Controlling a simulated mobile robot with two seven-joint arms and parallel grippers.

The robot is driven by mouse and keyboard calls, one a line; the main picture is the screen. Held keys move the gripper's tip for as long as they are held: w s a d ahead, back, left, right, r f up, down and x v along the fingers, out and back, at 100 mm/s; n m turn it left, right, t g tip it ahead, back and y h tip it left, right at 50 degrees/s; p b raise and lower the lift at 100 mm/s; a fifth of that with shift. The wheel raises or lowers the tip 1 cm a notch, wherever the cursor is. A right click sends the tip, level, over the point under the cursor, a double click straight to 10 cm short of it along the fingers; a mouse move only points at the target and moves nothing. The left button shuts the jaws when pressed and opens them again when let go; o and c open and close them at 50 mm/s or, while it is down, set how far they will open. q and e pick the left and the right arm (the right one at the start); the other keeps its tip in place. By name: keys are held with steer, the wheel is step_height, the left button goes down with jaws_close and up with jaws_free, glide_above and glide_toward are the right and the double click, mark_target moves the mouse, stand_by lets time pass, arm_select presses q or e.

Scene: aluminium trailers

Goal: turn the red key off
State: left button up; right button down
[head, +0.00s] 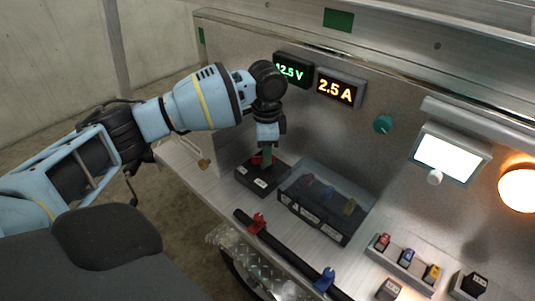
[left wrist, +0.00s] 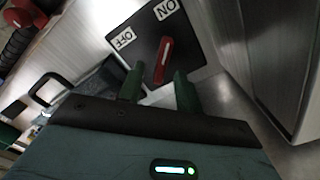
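The red key (left wrist: 163,58) sits on a black switch box (left wrist: 190,47) with a white ON label (left wrist: 167,9) and a white OFF label (left wrist: 124,38). In the left wrist view one end of the key points roughly toward ON. My left gripper (left wrist: 158,84) is open, its two green fingers apart on either side of the key's near end. I cannot tell whether they touch it. In the head view my left gripper (head: 267,152) is directly over the box (head: 260,183), and the red key (head: 256,160) is partly hidden behind it. My right gripper is not in view.
A dark, clear-covered box (head: 318,213) stands just right of the switch box. A black bar (head: 285,248) with red and blue clamps runs along the front edge. Displays (head: 337,90) are on the wall behind. Small coloured switches (head: 407,257) are at the right.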

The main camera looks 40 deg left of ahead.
arm_select(q)
steer(key=shift+f, duration=0.65)
